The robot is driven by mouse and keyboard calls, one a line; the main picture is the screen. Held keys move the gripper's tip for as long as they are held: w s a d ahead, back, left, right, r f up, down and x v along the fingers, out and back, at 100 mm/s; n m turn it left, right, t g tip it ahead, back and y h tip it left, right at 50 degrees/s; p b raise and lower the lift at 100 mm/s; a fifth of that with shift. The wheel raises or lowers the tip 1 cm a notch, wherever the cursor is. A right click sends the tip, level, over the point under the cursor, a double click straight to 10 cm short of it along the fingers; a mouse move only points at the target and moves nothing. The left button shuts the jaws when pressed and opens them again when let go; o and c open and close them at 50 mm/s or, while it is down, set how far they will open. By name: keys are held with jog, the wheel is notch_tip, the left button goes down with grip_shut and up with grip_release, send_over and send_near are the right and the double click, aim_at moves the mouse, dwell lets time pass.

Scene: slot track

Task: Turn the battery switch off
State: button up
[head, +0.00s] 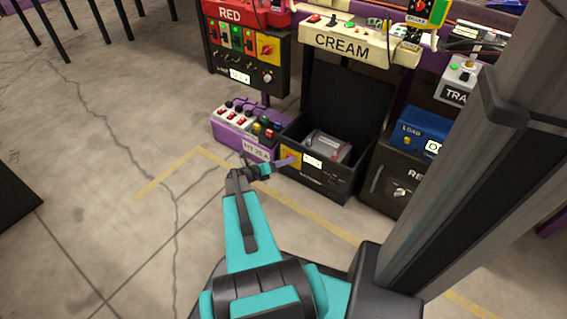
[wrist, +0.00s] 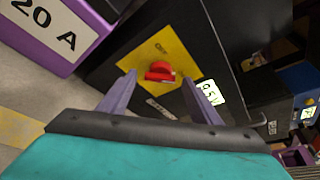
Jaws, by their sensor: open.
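The battery switch is a red knob (wrist: 160,71) on a yellow plate (wrist: 160,58), set on the front of a black open box (head: 318,182). In the head view, the yellow plate (head: 291,158) shows partly behind my gripper (head: 281,162). The wrist view shows my gripper (wrist: 159,78) open, with its two purple fingers apart and pointing at the plate. The knob appears between the fingertips, with a gap on both sides. Its grip looks roughly level in that view. I cannot tell the remaining depth. A grey battery (head: 328,147) sits inside the box.
A purple fuse box (head: 235,138) with several switches stands left of the black box. A black cabinet (head: 385,185) with a blue unit (head: 425,132) on top stands right. The CREAM panel (head: 343,44) hangs above. Concrete floor with a yellow line is clear on the left.

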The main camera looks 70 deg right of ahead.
jog(key=shift+c, duration=0.2)
jog(key=c, duration=1)
jog(key=shift+n+p, duration=0.3)
jog(key=shift+p, duration=0.1)
jog(key=n+g+h+p, duration=0.1)
jog(key=n+h+p, duration=0.1)
jog(key=n, duration=0.3)
jog(key=f+n+g+h+p, duration=0.1)
jog(key=n+p, duration=0.2)
jog(key=n, duration=0.3)
jog(key=n+g+h+p, duration=0.1)
jog(key=n+h+p, duration=0.1)
jog(key=n, duration=0.3)
jog(key=shift+f+h+p, duration=0.25)
jog(key=shift+h+p, duration=0.05)
jog(key=shift+p, duration=0.1)
jog(key=shift+n, duration=0.4)
